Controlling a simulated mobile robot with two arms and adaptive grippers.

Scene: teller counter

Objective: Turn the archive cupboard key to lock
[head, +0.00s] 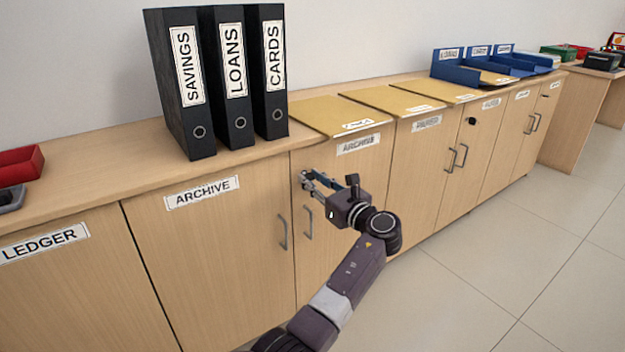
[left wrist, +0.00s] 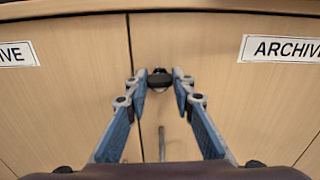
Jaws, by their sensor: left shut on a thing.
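The archive cupboard has two light wood doors, the left one (head: 215,255) and the right one (head: 350,190), each labelled ARCHIVE. My left gripper (head: 305,181) is at the upper left of the right door, near the seam between the doors. In the left wrist view, my left gripper (left wrist: 160,82) is shut on the dark key (left wrist: 159,79), with one fingertip at each side of it. The key's bow looks roughly level there, in front of a round lock that is partly hidden. In the head view the gripper hides the key. My right gripper is in neither view.
Bar handles (head: 283,232) hang on both archive doors below the gripper. Black binders (head: 232,80) and tan folders (head: 335,114) stand or lie on the countertop above. A LEDGER door (head: 80,290) is on the left. Open floor (head: 480,290) lies at the right.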

